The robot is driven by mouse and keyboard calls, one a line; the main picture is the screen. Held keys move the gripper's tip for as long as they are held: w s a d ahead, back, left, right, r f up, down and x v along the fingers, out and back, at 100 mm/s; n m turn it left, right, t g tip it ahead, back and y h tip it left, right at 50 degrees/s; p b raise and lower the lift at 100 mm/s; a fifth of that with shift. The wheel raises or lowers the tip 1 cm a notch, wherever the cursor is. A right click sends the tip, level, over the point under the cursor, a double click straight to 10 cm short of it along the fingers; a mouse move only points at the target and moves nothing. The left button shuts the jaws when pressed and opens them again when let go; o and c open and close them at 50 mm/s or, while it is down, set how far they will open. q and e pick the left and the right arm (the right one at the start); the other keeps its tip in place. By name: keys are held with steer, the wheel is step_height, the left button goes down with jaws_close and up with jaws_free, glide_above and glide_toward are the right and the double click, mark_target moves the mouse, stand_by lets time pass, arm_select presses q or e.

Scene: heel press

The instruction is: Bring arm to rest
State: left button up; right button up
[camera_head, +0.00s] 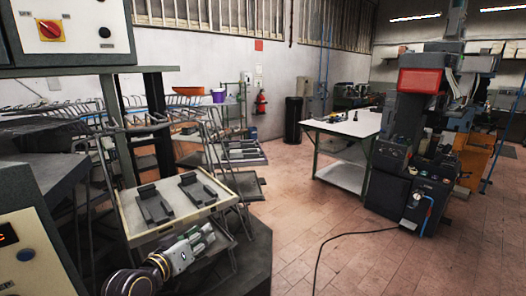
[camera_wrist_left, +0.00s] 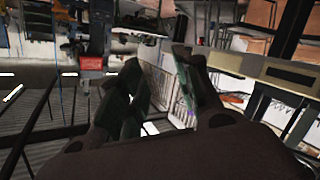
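My left arm comes in from the bottom left of the head view. Its gripper (camera_head: 207,238) is in front of and below the near edge of a pale tray (camera_head: 136,232). In the left wrist view the two dark green fingers of this gripper (camera_wrist_left: 161,62) stand apart with background showing between them, and nothing is held. Two dark holders, a left one (camera_head: 154,207) and a right one (camera_head: 197,188), lie on the tray, apart from the gripper. My right gripper is not in view.
A grey machine with a control panel (camera_head: 60,32) stands close on the left. Wire racks and shelves are behind the tray. A white-topped table (camera_head: 345,124) and a dark machine with a red panel (camera_head: 419,80) stand at right. The tiled floor between is open, crossed by a black cable (camera_head: 340,236).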

arm_select(q)
steer(key=s+a+f+m+g+y, duration=0.1)
steer(key=s+a+f+g+y, duration=0.3)
steer(key=s+f, duration=0.8)
steer(key=s+f+m+g+y, duration=0.2)
steer(key=s+f+g, duration=0.5)
steer(key=s+f, duration=0.6)
step_height(320, 180, down, 32)
steer(key=s, duration=0.2)
steer(key=s+a+f+g, duration=0.1)
steer(key=s+a+f, duration=0.1)
steer(key=s+f, duration=0.8)
steer(key=s+a+f+g, duration=0.1)
steer(key=s+a+f, duration=0.2)
steer(key=s+f, duration=0.7)
steer(key=shift+s, duration=1.2)
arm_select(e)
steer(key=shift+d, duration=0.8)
